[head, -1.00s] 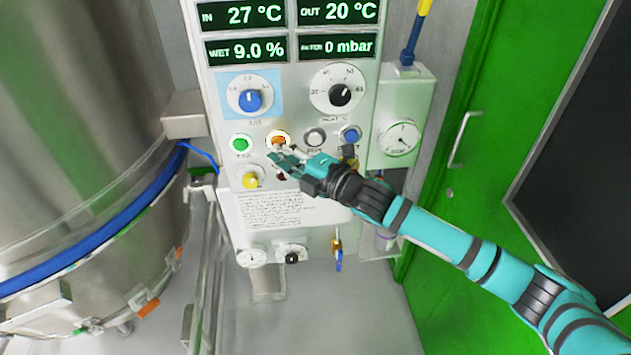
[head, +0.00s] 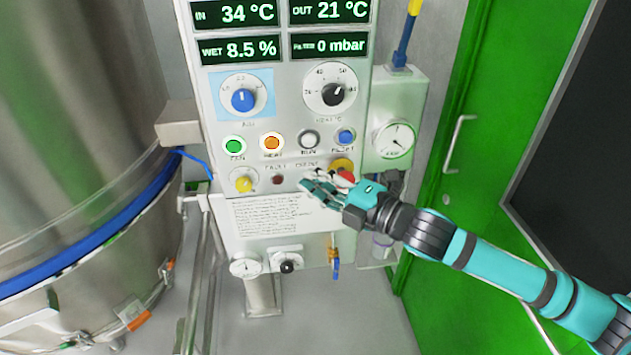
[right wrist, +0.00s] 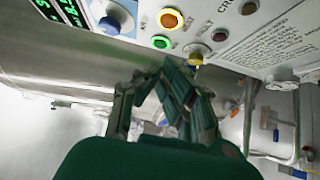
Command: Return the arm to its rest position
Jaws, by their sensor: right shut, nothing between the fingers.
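My right gripper (head: 308,190) is shut and empty. In the head view it is in front of the lower part of the control panel (head: 215,185), below the button row, and it partly hides the red emergency button (head: 345,175). In the right wrist view the fingers (right wrist: 170,72) come together, with the panel beyond them at the top. The orange button (head: 271,143) and the green button (head: 234,146) are lit; both also show in the right wrist view, orange (right wrist: 170,19) and green (right wrist: 161,43). My left gripper is not in view.
A large steel vessel (head: 75,120) with a blue band stands at the left. A gauge box (head: 398,120) is right of the panel. A green door (head: 470,190) with a handle stands further right. Grey floor (head: 370,320) shows below the panel.

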